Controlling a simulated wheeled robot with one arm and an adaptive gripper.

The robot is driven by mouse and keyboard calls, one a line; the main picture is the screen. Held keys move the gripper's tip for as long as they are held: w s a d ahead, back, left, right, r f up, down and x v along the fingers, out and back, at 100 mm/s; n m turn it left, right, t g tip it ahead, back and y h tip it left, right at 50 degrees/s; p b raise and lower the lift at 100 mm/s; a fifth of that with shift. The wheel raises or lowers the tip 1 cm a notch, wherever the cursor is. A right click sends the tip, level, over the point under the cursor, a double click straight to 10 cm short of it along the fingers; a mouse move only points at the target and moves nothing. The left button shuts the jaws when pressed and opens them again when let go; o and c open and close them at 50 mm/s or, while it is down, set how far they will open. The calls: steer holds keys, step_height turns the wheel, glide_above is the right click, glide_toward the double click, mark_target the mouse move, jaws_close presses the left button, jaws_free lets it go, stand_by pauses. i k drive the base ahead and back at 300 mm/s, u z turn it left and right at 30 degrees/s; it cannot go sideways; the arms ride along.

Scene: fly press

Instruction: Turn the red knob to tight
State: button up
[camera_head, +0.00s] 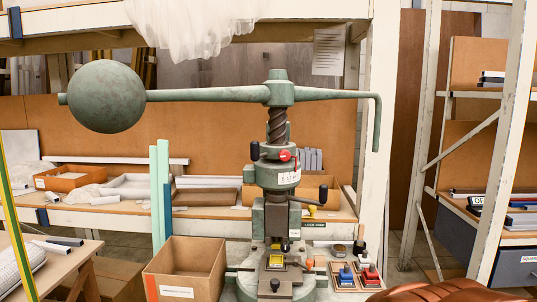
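The green fly press (274,170) stands upright in the middle of the view, with a screw, a long top arm and a big ball weight (107,96) at the left. The red knob (285,155) sits on the front of the press collar, just above a white label (288,177). The knob is small here, and I cannot tell whether it is loose or tight. My gripper is not in view.
A cardboard box (187,270) stands left of the press base. Blue and red blocks (358,275) lie to the right. The press arm's bent handle (377,125) hangs down at the right. Shelving with trays is behind. A brown rounded surface shows at the lower right.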

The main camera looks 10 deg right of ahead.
mark_target(284, 156)
steer(key=z, duration=0.05)
steer(key=k, duration=0.6)
steer(key=u, duration=0.6)
steer(key=i, duration=1.3)
steer(key=z, duration=0.2)
